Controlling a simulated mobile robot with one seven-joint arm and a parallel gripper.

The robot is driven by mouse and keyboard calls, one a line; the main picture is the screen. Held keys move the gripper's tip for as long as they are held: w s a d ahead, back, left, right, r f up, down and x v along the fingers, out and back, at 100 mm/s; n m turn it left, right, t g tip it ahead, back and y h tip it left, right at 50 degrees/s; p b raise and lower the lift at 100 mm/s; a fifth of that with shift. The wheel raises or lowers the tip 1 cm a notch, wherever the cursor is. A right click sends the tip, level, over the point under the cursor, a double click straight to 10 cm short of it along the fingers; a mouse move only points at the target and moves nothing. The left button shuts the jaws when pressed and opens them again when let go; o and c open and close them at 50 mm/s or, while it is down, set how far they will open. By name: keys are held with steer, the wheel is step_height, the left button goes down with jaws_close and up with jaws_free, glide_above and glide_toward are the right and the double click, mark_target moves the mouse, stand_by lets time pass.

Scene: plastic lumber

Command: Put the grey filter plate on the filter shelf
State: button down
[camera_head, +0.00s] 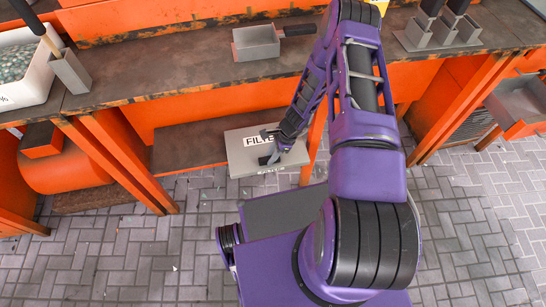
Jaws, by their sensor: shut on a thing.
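The grey filter plate (239,157) is a flat light-grey slab with a white label reading "FILTER", partly covered by my gripper. It is at the right part of the low dark shelf (188,146) under the workbench. My gripper (267,148) reaches down past the bench edge and is shut on the plate. The exact grip is hidden by the fingers and wrist. More small lettering shows at the plate's front edge. I cannot tell whether the plate rests fully on the shelf or is slightly above it.
The workbench top (170,75) lies above the shelf, close to my arm. An orange leg (318,135) stands right of the plate. A grey metal box (256,43) and holders with black-handled tools (440,32) stand on the bench. The paved floor (130,255) in front is clear.

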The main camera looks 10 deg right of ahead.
steer(key=shift+f, duration=0.5)
steer(key=shift+w+f, duration=0.15)
steer(key=shift+w, duration=0.1)
steer(key=shift+f, duration=0.15)
steer(key=c, duration=0.6)
jaws_free()
steer(key=p+v, duration=0.1)
steer(key=v, duration=0.4)
glide_above(307, 154)
steer(key=shift+d, duration=0.1)
